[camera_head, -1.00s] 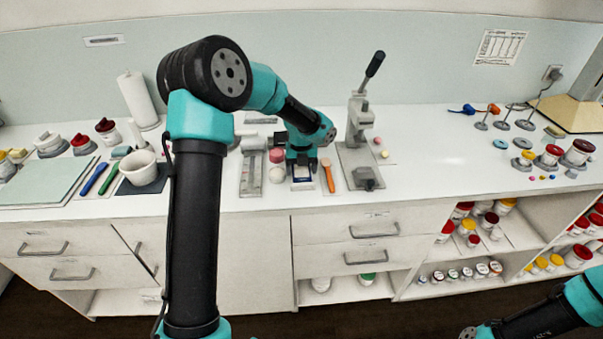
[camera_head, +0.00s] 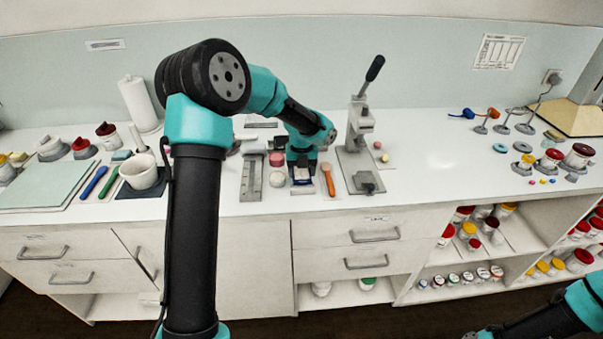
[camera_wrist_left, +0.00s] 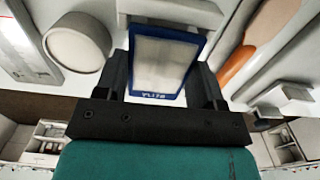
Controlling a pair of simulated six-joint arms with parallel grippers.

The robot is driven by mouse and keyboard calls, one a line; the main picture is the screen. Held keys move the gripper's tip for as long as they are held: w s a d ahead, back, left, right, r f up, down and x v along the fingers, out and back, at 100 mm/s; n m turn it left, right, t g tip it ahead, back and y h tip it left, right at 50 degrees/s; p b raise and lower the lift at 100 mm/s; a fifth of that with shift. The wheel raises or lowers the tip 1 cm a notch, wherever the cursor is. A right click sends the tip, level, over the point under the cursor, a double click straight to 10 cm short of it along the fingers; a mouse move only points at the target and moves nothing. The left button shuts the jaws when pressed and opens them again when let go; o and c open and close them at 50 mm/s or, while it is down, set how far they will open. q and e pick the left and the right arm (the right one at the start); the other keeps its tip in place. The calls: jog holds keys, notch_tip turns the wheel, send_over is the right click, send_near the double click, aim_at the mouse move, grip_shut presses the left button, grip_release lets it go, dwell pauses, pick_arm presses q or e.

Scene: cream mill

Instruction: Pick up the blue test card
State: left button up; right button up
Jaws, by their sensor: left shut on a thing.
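The blue test card has a blue frame around a pale face. In the left wrist view the blue test card (camera_wrist_left: 160,66) sits between the two dark fingers of my left gripper (camera_wrist_left: 160,85), which is shut on it. In the head view the card (camera_head: 302,175) shows just below my left gripper (camera_head: 300,162), over a small grey holder (camera_head: 303,189). I cannot tell whether the card still touches the holder. My right arm shows at the lower right edge, but its fingertips are not in view.
An orange-handled tool (camera_head: 327,180) lies close right of the card. A white round pot (camera_head: 277,179) and a grey ruled block (camera_head: 251,178) stand to its left. A lever press (camera_head: 360,150) stands further right.

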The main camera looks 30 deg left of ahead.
aim_at(301, 174)
pick_arm(q)
notch_tip(301, 174, up, 3)
jog(key=shift+f, duration=0.15)
jog(key=shift+s+d+r, duration=0.1)
jog(key=shift+s+r, duration=0.1)
jog(key=shift+r, duration=0.1)
jog(key=s+d+r, duration=0.1)
jog(key=s+d, duration=0.7)
jog(key=s, duration=0.5)
jog(key=shift+s+r, duration=0.15)
jog(key=shift+d, duration=0.15)
jog(key=w+d+f+n, duration=0.2)
jog(key=w+d+n, duration=0.4)
jog(key=d+n, duration=0.5)
jog(key=w+d+f+n, duration=0.2)
jog(key=w+d+n, duration=0.4)
jog(key=d+n, duration=0.4)
jog(key=n, duration=0.4)
jog(key=shift+w+d+n, duration=0.25)
jog(key=shift+d+n, duration=0.05)
jog(key=shift+d, duration=0.05)
